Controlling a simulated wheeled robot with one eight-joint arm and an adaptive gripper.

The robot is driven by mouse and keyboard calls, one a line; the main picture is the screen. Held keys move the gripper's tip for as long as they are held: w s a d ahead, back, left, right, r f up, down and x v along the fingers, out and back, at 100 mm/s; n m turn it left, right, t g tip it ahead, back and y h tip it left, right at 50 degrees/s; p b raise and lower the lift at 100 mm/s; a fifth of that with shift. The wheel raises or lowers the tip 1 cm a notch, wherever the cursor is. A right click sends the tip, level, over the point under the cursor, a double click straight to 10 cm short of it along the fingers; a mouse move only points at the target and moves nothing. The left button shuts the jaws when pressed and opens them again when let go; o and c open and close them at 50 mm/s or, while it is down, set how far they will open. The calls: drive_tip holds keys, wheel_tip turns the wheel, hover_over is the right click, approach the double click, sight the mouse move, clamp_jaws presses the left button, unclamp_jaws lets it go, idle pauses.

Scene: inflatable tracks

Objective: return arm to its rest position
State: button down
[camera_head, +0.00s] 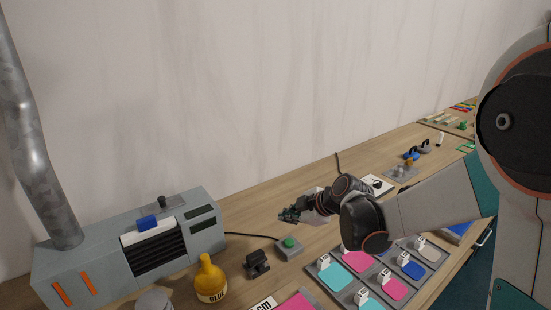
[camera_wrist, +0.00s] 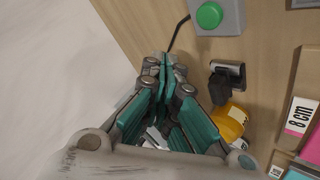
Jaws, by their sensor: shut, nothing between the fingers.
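My gripper (camera_head: 290,214) is at the end of my arm, which reaches in from the right over the wooden workbench. In the wrist view, the teal-padded fingers of my gripper (camera_wrist: 164,62) come together at their tips with nothing between them. In the head view the gripper is small and dark, in front of a pale flat item that it partly covers. My arm's dark wrist joint hides part of the bench behind it.
A grey machine (camera_head: 130,255) with a metal pipe (camera_head: 30,150) stands at left. Near it are a yellow glue bottle (camera_head: 210,279), a black holder (camera_head: 257,263) and a green button box (camera_head: 289,247). A tray (camera_head: 330,279) of coloured cards lies below my arm. The wall is behind.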

drive_tip(key=s+d+r+m+h, duration=0.2)
drive_tip(key=s+m, duration=0.4)
drive_tip(key=s, duration=0.3)
drive_tip(key=s+d+r+m+h, duration=0.2)
drive_tip(key=s+d+r+m, duration=0.2)
drive_tip(key=s+d, duration=0.3)
drive_tip(key=s+d+r+m+h, duration=0.2)
drive_tip(key=s+m, duration=0.5)
drive_tip(key=s, duration=0.4)
drive_tip(key=shift+s+d+r+m, duration=0.35)
drive_tip(key=shift+d+r, duration=0.35)
drive_tip(key=shift+d, duration=0.55)
